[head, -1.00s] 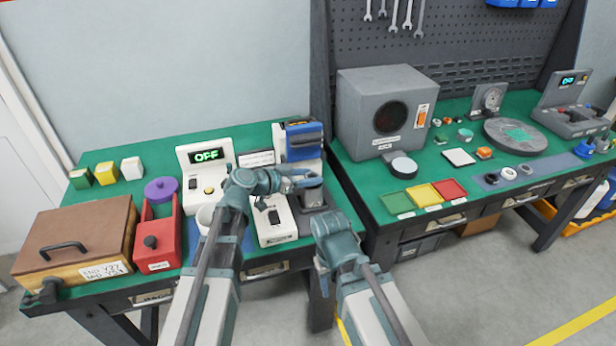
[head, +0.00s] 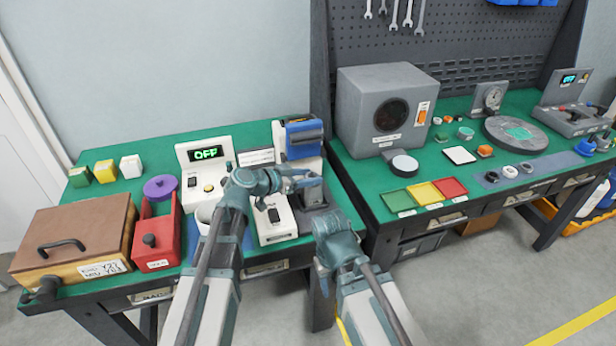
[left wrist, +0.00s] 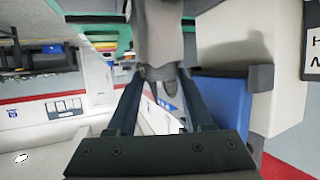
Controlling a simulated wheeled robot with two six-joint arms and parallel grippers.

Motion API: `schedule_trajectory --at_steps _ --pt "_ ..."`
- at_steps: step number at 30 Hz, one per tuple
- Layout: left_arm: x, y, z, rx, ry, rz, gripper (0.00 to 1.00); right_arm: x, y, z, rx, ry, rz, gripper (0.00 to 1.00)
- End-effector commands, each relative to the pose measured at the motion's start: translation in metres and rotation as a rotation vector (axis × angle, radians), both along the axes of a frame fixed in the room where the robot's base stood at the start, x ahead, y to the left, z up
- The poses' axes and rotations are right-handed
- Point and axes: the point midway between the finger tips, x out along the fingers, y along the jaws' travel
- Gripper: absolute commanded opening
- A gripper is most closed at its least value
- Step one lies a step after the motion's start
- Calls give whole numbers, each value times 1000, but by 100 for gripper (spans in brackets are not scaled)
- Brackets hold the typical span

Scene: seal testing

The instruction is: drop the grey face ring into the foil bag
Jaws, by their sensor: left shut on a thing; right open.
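My left gripper (head: 308,182) reaches over the right end of the left bench. It is shut on a grey thing (left wrist: 160,35), which looks like the foil bag; the left wrist view shows it between the fingertips (left wrist: 160,72). In the head view this grey thing (head: 312,193) is upright at a dark stand (head: 318,220); whether it touches the stand is unclear. My right gripper (head: 322,278) hangs low before the gap between the benches, open and empty. Small rings (head: 509,172) lie on a mat on the right bench; which one is the grey face ring is unclear.
A white unit reading OFF (head: 206,165), a red box (head: 157,240) and a brown case (head: 75,240) fill the left bench. Coloured trays (head: 424,194) edge the right bench.

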Motion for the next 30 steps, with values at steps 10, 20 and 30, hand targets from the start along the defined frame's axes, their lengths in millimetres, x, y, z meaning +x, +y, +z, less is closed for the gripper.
schedule_trajectory --at_steps 10,20,30 --pt "0 0 2 0 0 0 0 0 0 2 0 0 0 50" --pt "0 0 2 0 0 0 86 0 0 2 0 0 0 50" --pt "0 0 8 0 0 0 86 0 0 8 0 0 0 50"
